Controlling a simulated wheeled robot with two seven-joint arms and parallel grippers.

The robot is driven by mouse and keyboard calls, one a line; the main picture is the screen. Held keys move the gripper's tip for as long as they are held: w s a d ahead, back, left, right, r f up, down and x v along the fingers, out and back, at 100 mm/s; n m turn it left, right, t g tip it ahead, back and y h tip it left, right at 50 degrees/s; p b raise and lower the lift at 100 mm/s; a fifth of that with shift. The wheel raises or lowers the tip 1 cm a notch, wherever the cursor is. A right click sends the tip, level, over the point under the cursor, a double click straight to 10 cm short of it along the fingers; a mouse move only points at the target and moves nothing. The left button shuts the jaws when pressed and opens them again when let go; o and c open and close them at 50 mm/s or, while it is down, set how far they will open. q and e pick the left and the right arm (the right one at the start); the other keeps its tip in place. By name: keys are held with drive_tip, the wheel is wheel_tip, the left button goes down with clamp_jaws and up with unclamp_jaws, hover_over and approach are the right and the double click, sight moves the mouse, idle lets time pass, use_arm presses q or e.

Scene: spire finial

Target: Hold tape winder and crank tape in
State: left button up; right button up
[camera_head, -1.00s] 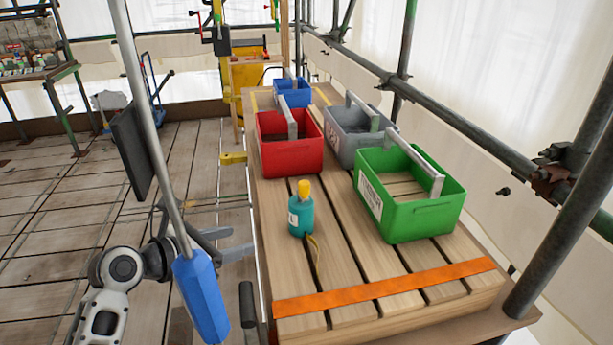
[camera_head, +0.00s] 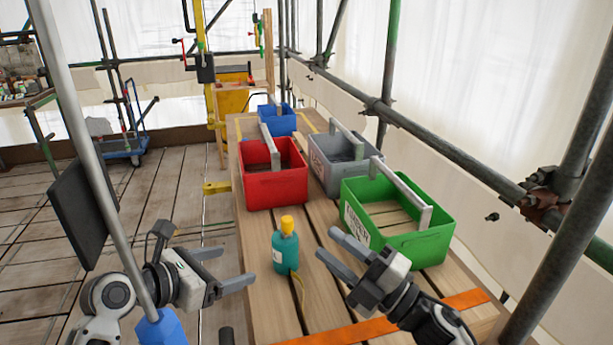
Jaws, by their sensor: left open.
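I cannot make out a tape winder or its crank in this view. A flat orange strip (camera_head: 466,299) lies across the near end of the slatted wooden bench (camera_head: 262,302), partly hidden behind my right arm.
A red crate (camera_head: 275,190), a grey crate (camera_head: 333,177) and a small blue crate (camera_head: 277,121) stand farther back. A yellow cord (camera_head: 299,288) lies by the bottle. A grey pole with a blue end (camera_head: 160,330) crosses at left. Scaffold tubes (camera_head: 455,150) border the right side.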

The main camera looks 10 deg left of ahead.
sight(275, 252)
drive_tip(key=w+a+r+n+g+h, duration=0.25)
drive_tip(key=a+n+g, duration=0.35)
drive_tip(key=n, duration=0.3)
drive_tip(key=w+a+r+n+g+h, duration=0.1)
drive_tip(key=a+r+n+g+h, duration=0.3)
drive_tip(key=n, duration=0.6)
use_arm(q)
drive_tip(key=x, duration=1.6)
drive_tip(key=shift+d, duration=0.15)
use_arm(e)
drive_tip(key=w+d+r+n+h, duration=0.2)
drive_tip(key=w+d+n+h, duration=0.2)
drive_tip(key=h, duration=0.4)
drive_tip(key=shift+w+r+h, duration=0.2)
drive_tip(key=shift+r+h, duration=0.05)
drive_tip(key=shift+h, duration=0.1)
use_arm(q)
drive_tip(key=shift+s, duration=0.1)
drive_tip(key=c, duration=1.1)
